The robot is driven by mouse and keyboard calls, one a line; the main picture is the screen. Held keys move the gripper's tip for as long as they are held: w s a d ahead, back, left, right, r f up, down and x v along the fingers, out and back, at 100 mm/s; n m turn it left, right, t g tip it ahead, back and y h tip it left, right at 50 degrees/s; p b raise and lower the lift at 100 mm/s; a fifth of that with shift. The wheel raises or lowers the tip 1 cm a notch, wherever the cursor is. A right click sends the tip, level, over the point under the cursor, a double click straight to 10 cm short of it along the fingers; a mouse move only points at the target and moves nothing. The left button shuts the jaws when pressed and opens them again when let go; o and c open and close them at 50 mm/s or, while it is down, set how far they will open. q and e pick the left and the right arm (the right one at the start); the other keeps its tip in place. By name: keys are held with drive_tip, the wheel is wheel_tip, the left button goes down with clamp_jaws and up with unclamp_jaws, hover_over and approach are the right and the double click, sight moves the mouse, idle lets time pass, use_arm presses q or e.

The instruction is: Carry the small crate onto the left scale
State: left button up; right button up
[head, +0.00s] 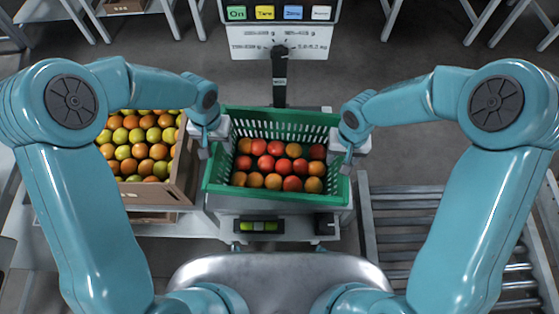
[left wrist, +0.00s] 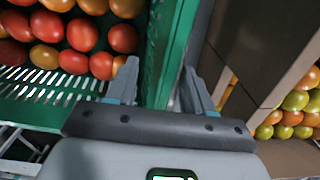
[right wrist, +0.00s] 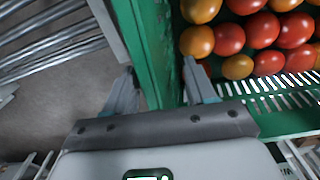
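The small crate (head: 225,122) is green with slotted walls and holds a layer of red and orange tomatoes. It sits level on a pale scale (head: 225,227) with a bubble level on its front. My left gripper (head: 215,137) is at the crate's left wall. In the left wrist view its fingers (left wrist: 160,82) stand apart, one on each side of the green wall. My right gripper (head: 342,150) is at the right wall. In the right wrist view its fingers (right wrist: 160,80) also straddle the wall, apart. Firm contact with the wall is not visible.
A brown box (head: 181,180) of green and orange tomatoes stands close on the left, near my left gripper. A roller conveyor (head: 405,225) lies to the right. A scale display (head: 280,38) on a dark post stands behind the crate.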

use_arm(q)
drive_tip(key=shift+a+r, duration=0.1)
use_arm(e)
drive_tip(key=shift+d+r, duration=0.1)
use_arm(q)
drive_tip(key=shift+r, duration=0.25)
wheel_tip(320, 180, up, 12)
drive_tip(key=shift+f, duration=0.25)
use_arm(e)
wheel_tip(320, 180, up, 12)
use_arm(q)
drive_tip(key=shift+s, duration=0.15)
use_arm(e)
drive_tip(key=shift+s, duration=0.15)
idle(0.4)
